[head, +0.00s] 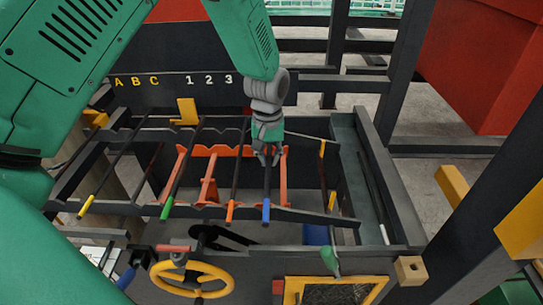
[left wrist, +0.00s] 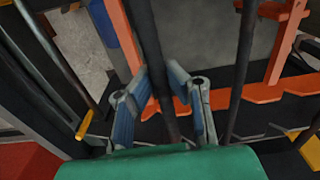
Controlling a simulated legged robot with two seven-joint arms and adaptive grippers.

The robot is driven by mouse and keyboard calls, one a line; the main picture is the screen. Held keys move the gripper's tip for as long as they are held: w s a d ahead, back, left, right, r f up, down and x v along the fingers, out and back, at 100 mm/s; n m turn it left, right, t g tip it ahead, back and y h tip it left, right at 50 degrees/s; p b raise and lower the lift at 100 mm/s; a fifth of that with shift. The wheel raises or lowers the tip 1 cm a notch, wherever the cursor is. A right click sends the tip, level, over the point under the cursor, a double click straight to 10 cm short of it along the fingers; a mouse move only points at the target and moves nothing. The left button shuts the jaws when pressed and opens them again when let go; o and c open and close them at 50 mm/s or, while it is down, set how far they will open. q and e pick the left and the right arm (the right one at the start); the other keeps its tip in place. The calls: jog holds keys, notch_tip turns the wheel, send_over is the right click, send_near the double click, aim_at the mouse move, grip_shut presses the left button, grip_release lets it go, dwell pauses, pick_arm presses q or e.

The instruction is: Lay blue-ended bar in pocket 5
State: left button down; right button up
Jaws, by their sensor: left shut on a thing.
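The blue-ended bar (head: 267,188) points toward me, its blue tip (head: 266,213) at the dark front rail. My left gripper (head: 267,156) comes down from above and is shut on its dark shaft. In the left wrist view the shaft (left wrist: 150,45) runs between the two fingers of the left gripper (left wrist: 163,108). The orange-ended bar (head: 234,185) lies just to the left. I cannot tell whether the blue-ended bar touches the rail. My right gripper is not in view.
Green-ended (head: 167,208) and yellow-ended (head: 84,207) bars lie farther left across the dark frame. Orange brackets (head: 208,190) stand below the bars. A side tray (head: 358,165) holds a white-ended bar at right. A yellow handwheel (head: 192,279) sits in front.

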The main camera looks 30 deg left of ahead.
pick_arm(q)
jog(key=shift+w+a+f, duration=0.1)
jog(key=shift+a+f, duration=0.1)
jog(key=shift+a, duration=0.25)
jog(key=shift+a+f, duration=0.2)
jog(key=shift+a, duration=0.25)
jog(key=c, duration=1.6)
grip_release()
jog(key=shift+c, duration=0.2)
jog(key=shift+o, duration=0.3)
jog(key=shift+d+r, duration=0.2)
jog(key=shift+d, duration=0.45)
jog(key=shift+r, duration=0.3)
notch_tip(320, 180, up, 11)
jog(key=shift+d+r, duration=0.15)
jog(key=shift+r, duration=0.05)
